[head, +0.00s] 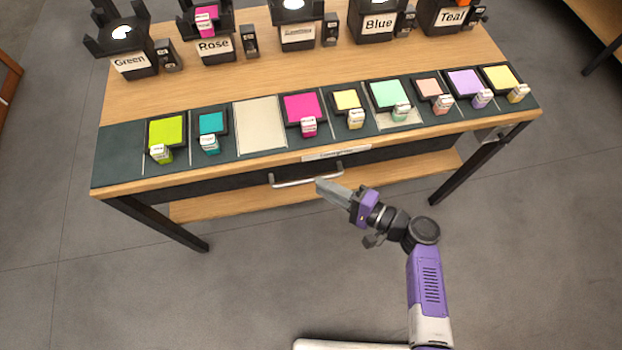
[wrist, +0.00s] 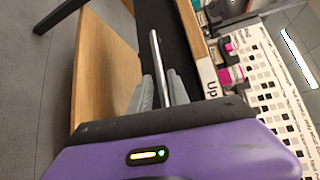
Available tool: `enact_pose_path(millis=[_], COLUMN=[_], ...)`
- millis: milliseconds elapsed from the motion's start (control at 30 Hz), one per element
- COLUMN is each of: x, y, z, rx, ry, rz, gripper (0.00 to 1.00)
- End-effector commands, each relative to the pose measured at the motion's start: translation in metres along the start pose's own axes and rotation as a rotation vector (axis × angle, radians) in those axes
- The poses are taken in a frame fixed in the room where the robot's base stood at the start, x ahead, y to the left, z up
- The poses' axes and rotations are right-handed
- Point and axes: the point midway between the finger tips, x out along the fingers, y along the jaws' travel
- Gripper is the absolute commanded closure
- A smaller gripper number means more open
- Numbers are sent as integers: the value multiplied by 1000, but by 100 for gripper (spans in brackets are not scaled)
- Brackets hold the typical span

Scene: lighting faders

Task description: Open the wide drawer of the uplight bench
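The uplight bench (head: 190,90) is a wooden table with a dark drawer front (head: 375,157) under its front edge. A pale bar handle (head: 295,182) runs along that front, and the drawer looks closed. My gripper (head: 320,184) is in front of the drawer, its fingertips near the right part of the handle. In the wrist view the handle (wrist: 156,52) runs in line with the gap between the two grey fingers (wrist: 162,90), which stand apart. I cannot tell whether either finger touches the bar.
A label strip (head: 336,153) sits on the bench edge above the handle. Colored swatches with small tagged blocks line the bench front, and labeled lamp stands (head: 212,48) are at the back. A low wooden shelf (head: 225,205) lies beneath. The floor in front is clear.

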Motion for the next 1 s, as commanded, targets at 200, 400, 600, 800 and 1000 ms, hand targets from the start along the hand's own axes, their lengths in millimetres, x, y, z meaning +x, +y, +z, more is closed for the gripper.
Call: enact_pose_path(millis=[200,400,600,800,1000], x=[35,51,54,53,53], y=[0,0,1,0,1], z=[0,0,0,0,0], rx=[-3,-2,-1,-2,-2], ry=[-2,-1,1,1,1], rz=[1,2,2,2,2], gripper=[78,78,78,96,100])
